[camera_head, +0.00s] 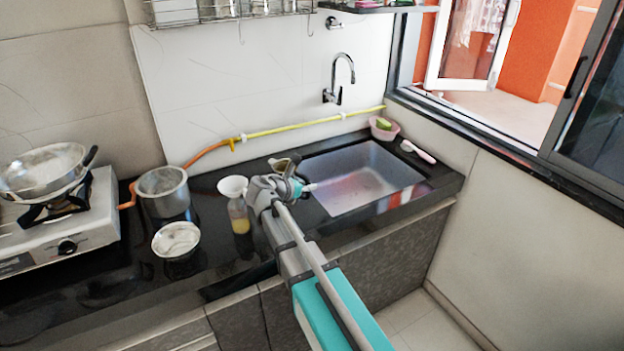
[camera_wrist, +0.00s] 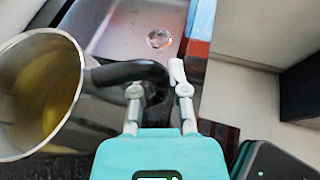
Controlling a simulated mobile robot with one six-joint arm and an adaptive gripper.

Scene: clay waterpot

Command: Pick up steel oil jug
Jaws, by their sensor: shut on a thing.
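The steel oil jug (camera_wrist: 40,80) fills the left of the wrist view. It is an open metal vessel with yellow oil inside and a black handle (camera_wrist: 125,72) on its right side. My gripper (camera_wrist: 158,82) is shut on this handle, with the white fingers on either side of its end. In the head view, my gripper (camera_head: 292,187) is over the black counter by the sink's left edge. The jug (camera_head: 281,163) shows there only as a small rim behind the gripper; the rest is hidden. I cannot tell whether its base touches the counter.
A bottle with a white funnel (camera_head: 234,187) and yellow liquid stands close left of my gripper. A steel pot (camera_head: 162,188), a bowl (camera_head: 177,238) and a stove (camera_head: 70,235) are farther left. The sink (camera_head: 355,175) lies right, with the tap (camera_head: 342,75) above.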

